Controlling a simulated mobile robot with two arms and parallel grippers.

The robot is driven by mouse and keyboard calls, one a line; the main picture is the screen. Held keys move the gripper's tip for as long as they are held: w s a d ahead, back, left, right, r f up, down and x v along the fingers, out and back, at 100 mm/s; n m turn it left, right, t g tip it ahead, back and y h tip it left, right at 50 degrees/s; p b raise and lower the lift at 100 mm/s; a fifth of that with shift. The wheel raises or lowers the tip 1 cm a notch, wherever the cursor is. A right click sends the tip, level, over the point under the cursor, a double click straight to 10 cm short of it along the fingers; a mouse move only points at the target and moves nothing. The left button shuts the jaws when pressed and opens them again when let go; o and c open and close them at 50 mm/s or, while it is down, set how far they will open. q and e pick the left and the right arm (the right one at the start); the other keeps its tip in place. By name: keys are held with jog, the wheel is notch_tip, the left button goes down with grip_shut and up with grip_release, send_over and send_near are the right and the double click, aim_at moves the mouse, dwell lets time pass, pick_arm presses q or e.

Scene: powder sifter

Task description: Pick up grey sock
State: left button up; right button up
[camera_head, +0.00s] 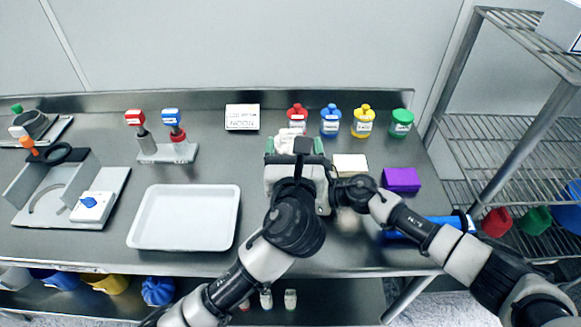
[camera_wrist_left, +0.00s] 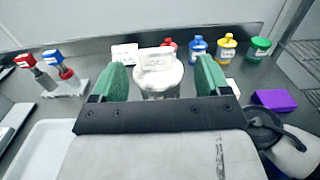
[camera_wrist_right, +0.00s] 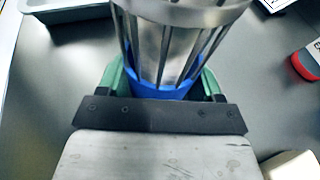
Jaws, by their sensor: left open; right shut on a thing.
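I cannot surely make out a grey sock. In the left wrist view, a pale grey-white cylindrical thing (camera_wrist_left: 158,85) with a white label at its top stands between the green fingers of my left gripper (camera_wrist_left: 161,74). These fingers are open, with a gap on each side. My right gripper (camera_wrist_right: 163,86) is shut on the blue band of a ribbed metal cage (camera_wrist_right: 170,40), seen in the right wrist view. In the head view my arms meet at mid-bench and hide most of the cage. I cannot tell whether the pale cylinder sits on it.
A white tray (camera_head: 135,233) lies left of my arms. Behind it is a stand (camera_head: 170,152) with red- and blue-topped tools. Several coloured-lid jars (camera_head: 330,121) line the back. A purple block (camera_head: 401,178) lies right. A wire rack (camera_head: 500,75) bounds the right side.

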aim_at(290, 134)
pick_arm(q)
jog(key=w, duration=0.5)
jog(key=shift+w+a+f, duration=0.15)
jog(key=shift+a+f, duration=0.05)
jog(key=shift+a, duration=0.1)
jog(key=c, duration=1.3)
notch_tip(290, 134, up, 28)
jog(key=shift+r, duration=0.1)
pick_arm(e)
jog(key=o, duration=0.8)
